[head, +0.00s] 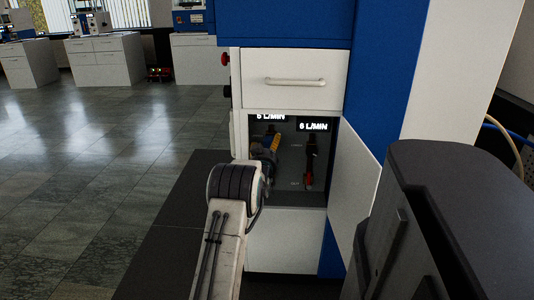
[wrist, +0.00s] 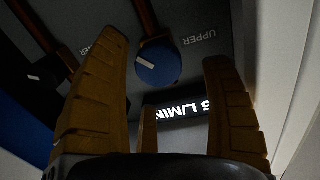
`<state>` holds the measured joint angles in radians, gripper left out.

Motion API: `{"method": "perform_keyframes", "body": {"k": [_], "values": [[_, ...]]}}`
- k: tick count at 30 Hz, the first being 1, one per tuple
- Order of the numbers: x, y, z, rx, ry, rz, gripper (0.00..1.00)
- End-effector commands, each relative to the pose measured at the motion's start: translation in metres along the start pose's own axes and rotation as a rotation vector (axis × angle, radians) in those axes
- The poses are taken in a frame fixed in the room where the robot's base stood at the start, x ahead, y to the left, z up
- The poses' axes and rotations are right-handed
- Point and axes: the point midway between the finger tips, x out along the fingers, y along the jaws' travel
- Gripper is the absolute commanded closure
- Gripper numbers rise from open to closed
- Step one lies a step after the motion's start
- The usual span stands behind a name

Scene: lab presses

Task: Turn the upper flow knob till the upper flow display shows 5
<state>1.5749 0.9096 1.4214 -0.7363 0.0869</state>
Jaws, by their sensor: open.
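In the wrist view a round blue knob (wrist: 158,66) with a pale pointer mark shows between the tips of my open gripper (wrist: 165,55). The label UPPER (wrist: 200,37) is beside it. Neither fingertip visibly touches the knob; whether it lies in depth between them I cannot tell. A lit L/MIN display (wrist: 185,109) is partly hidden by a finger part; its digit looks like 5. In the head view my gripper (head: 269,150) reaches into the cabinet bay, hiding the knob. The left display (head: 270,117) seems to read 5 L/MIN, its top cut off; the right one (head: 313,126) reads 6 L/MIN.
A second, dark knob (wrist: 68,76) with a pale mark is left in the wrist view, near the left finger. A red-ended fitting (head: 308,180) hangs in the bay's right side. The open white door (head: 354,190) bounds the bay on the right, a drawer (head: 295,80) above.

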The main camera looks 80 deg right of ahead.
Motion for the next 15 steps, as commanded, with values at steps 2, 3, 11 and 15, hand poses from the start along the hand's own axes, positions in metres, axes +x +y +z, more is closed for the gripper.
{"method": "perform_keyframes", "body": {"k": [2,3,11,15], "values": [[-0.008,0.0,0.0,0.0,-0.001,0.0,0.26],[-0.012,0.0,0.0,0.0,-0.002,0.0,0.26],[-0.031,-0.001,0.0,0.0,-0.001,-0.001,0.26],[-0.036,-0.001,0.0,0.0,-0.001,-0.001,0.26]]}}
